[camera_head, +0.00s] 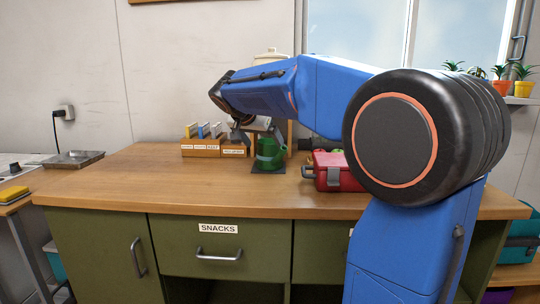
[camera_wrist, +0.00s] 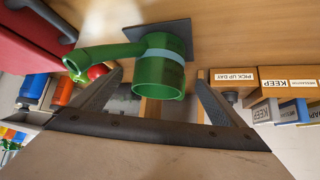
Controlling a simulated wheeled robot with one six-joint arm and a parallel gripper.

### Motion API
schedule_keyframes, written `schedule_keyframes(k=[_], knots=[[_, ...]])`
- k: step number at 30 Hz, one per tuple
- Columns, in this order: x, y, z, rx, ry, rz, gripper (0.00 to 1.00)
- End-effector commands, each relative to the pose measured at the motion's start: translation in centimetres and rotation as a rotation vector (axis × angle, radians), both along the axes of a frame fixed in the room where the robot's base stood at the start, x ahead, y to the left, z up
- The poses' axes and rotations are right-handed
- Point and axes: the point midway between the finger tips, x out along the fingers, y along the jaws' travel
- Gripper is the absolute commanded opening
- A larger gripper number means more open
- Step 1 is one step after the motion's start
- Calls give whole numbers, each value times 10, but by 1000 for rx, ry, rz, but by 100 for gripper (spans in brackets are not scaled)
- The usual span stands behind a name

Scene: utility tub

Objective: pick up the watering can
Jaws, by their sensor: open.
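The green watering can (camera_head: 269,154) stands on a dark square mat (camera_head: 268,170) on the wooden counter. In the wrist view the can (camera_wrist: 160,75) shows its round body with a pale blue band, and its spout (camera_wrist: 100,56) points left. The mat (camera_wrist: 168,30) shows behind it there. My gripper (camera_head: 242,132) is just left of and above the can in the head view. In the wrist view my open gripper (camera_wrist: 160,78) has one finger on each side of the can's body, with visible gaps. Whether the can is fully between the fingers I cannot tell.
Wooden boxes with labels (camera_head: 200,146) stand left of the can, close behind my gripper. A red toolbox (camera_head: 335,172) sits to the right. A pale lidded canister (camera_head: 271,60) is behind my arm. The counter's left front (camera_head: 130,180) is clear.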

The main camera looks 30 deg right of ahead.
Motion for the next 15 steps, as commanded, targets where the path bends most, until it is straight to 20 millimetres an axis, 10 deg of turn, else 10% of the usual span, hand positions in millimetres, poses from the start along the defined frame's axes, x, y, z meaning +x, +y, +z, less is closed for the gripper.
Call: schedule_keyframes(k=[15], knots=[[14,-25,-30,0,2,-2,94]])
